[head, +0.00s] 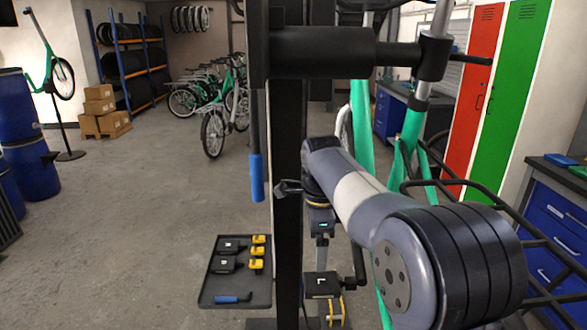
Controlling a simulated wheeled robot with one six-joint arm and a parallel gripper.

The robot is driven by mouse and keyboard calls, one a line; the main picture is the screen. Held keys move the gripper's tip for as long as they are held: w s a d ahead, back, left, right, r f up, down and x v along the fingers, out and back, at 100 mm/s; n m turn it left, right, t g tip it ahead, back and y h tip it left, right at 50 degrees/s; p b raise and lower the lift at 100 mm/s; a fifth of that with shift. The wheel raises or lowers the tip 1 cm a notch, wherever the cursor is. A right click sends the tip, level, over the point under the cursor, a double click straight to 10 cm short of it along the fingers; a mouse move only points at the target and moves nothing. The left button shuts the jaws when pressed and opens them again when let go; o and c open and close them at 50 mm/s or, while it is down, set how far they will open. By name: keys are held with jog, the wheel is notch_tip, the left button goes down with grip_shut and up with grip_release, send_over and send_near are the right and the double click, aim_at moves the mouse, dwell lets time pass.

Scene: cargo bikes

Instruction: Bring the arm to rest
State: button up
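My arm reaches in from the lower right, and its wrist bends down beside the black stand post. My gripper (322,252) points down at the end of the wrist, below a small green light. A black block marked "L" (321,286) shows right under the gripper, with a yellow and black part (331,311) below it. I cannot tell whether the fingers touch or hold the block, as the fingertips are too small and partly hidden.
A black tray (213,291) left of the post holds black blocks, yellow blocks and a blue-handled tool (234,299). A green bike (361,125) hangs in the stand clamp (434,57). Blue drawers (555,225) stand at right.

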aim_at(314, 282)
notch_tip(314, 282, down, 11)
jog(key=shift+r+b, duration=0.15)
jog(key=shift+b, duration=0.15)
jog(key=shift+a, duration=0.3)
